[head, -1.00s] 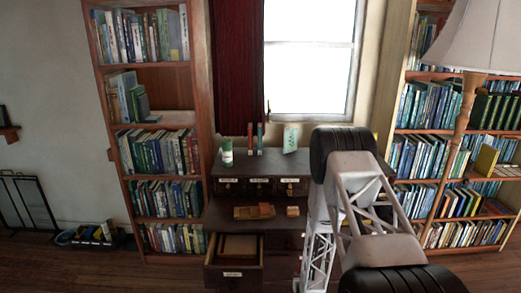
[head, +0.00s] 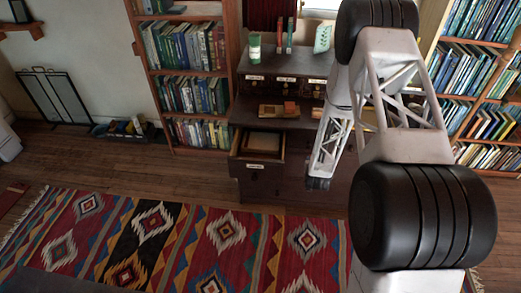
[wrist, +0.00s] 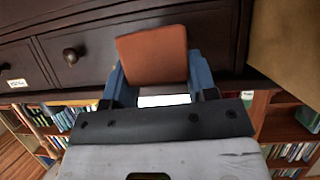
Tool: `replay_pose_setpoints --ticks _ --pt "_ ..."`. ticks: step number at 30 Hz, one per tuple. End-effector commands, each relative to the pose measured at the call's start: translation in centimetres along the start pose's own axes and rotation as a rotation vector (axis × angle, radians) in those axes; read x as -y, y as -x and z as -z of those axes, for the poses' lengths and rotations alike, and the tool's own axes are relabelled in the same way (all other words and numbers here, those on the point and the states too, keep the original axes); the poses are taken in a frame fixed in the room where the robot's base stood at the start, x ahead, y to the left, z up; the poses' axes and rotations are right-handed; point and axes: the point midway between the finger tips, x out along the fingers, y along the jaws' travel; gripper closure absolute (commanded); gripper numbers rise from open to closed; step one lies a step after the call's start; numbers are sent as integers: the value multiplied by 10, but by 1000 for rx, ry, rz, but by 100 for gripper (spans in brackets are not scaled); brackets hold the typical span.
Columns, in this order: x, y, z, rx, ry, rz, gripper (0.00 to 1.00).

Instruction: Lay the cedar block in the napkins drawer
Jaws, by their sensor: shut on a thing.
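An orange-brown block (wrist: 153,55), which I take for the cedar block, is held between the two blue fingers of my gripper (wrist: 158,84) in the wrist view. In the head view my gripper (head: 318,184) hangs low before the dark desk, right of the open drawer. The block cannot be made out there. The open drawer (head: 238,152) is on the desk's left side and carries a white label too small to read. A flat tan thing (head: 263,142) lies inside it. Behind the block, the wrist view shows a closed drawer front (wrist: 65,55) with a round knob.
On the desk top (head: 255,116) lie a small wooden tray (head: 268,112) with pieces and, to its right, an orange block (head: 317,112). A green-white can (head: 254,48) stands on the upper shelf. Bookcases flank the desk. A patterned rug (head: 190,245) covers clear floor.

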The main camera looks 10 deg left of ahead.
Motion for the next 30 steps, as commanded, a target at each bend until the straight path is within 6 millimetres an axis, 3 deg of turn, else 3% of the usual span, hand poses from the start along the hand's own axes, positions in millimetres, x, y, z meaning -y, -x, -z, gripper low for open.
replay_pose_setpoints --ticks 3,9,18,30 --pt "22 4 39 -7 -4 -19 71" --pt "58 16 95 -5 -24 -49 71" --pt "97 35 147 4 -56 -65 71" --pt "167 43 149 3 -36 -31 71"
